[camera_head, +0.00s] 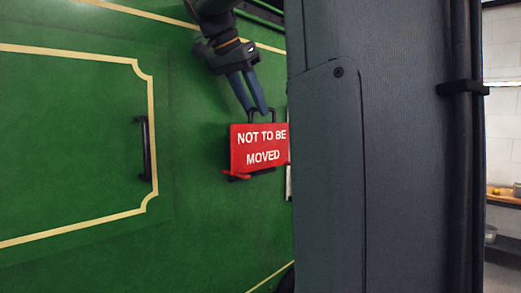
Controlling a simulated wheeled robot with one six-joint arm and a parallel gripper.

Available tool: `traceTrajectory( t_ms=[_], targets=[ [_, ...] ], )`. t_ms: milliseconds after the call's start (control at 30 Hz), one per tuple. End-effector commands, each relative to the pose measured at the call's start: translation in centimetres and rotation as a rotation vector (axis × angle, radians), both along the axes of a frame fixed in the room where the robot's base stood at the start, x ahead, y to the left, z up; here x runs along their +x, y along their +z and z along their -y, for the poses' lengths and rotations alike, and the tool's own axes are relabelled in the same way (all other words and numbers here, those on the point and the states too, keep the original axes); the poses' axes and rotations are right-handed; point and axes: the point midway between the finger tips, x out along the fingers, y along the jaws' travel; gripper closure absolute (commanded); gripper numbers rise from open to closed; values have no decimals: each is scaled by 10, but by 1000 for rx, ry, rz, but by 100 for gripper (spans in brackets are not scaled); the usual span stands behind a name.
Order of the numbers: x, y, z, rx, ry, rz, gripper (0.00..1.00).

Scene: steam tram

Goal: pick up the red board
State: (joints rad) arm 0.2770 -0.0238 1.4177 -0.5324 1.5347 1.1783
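The red board (259,148) reads "NOT TO BE MOVED" in white letters. It stands upright against the green side of the tram, with a black handle (262,112) on its top edge. A small red and dark ledge shows along its bottom. My gripper (257,111) points down from above, with its two blue fingers slightly apart and their tips at the handle. I cannot tell whether the handle lies between the fingers or behind them. My grey column hides what is just right of the board.
The green tram side (75,150) with cream lining fills the left. A black vertical grab handle (147,149) stands out from it, left of the board. At far right, past my column, a wooden shelf (504,197) holds small items against a pale brick wall.

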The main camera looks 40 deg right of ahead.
Motion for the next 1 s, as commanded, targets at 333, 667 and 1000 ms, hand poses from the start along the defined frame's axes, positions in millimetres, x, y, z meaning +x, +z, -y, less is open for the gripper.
traceTrajectory(
  t_ms=[333,667,1000],
  targets=[
    [-1,-32,24,2,0,-2,69],
    [2,-50,33,0,1,0,69],
    [2,-49,33,0,1,0,100]
  ],
)
